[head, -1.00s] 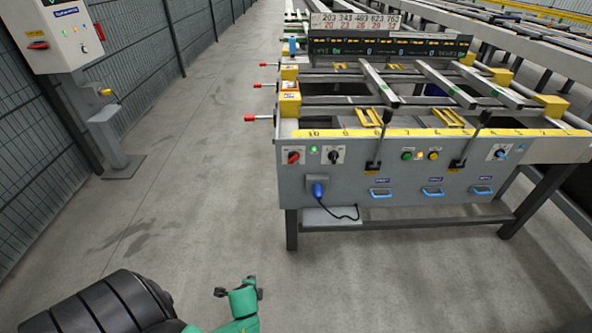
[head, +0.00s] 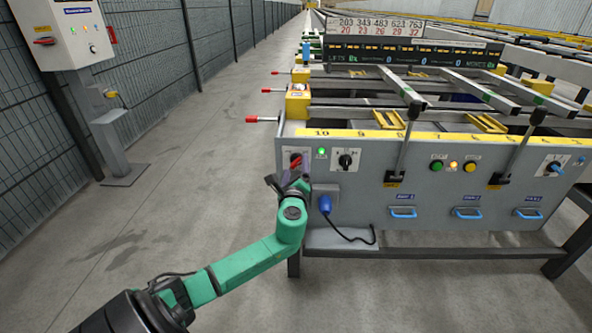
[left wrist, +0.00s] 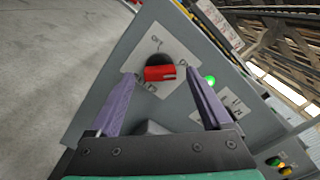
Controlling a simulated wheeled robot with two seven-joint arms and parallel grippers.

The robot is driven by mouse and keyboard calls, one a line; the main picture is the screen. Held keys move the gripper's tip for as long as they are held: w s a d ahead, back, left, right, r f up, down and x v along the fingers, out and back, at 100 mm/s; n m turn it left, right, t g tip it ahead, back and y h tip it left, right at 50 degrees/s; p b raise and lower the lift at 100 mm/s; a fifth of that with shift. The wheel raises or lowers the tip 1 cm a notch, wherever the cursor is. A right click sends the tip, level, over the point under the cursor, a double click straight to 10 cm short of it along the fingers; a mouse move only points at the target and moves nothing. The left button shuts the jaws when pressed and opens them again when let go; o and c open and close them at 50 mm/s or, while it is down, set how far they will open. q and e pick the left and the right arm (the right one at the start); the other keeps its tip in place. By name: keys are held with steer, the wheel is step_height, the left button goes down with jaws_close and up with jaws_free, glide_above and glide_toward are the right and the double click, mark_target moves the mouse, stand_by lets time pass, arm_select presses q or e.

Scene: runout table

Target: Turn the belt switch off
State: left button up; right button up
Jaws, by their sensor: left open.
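A red rotary switch (head: 296,160) on a white plate sits at the left end of the grey control panel. I take it for the belt switch, but its label is too small to read. In the left wrist view its red handle (left wrist: 160,73) lies level across a black round base. My left gripper (head: 286,180) is in front of and just below it in the head view, partly covering its plate. My right gripper is out of view.
A lit green lamp (head: 321,152) and a black rotary switch (head: 346,160) are right of the red switch. A blue plug (head: 325,204) with a cable is below. Red-tipped rods (head: 262,119) stick out leftward above.

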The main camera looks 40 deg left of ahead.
arm_select(q)
steer(key=shift+w+a, duration=0.4)
steer(key=shift+w, duration=0.15)
jaws_close()
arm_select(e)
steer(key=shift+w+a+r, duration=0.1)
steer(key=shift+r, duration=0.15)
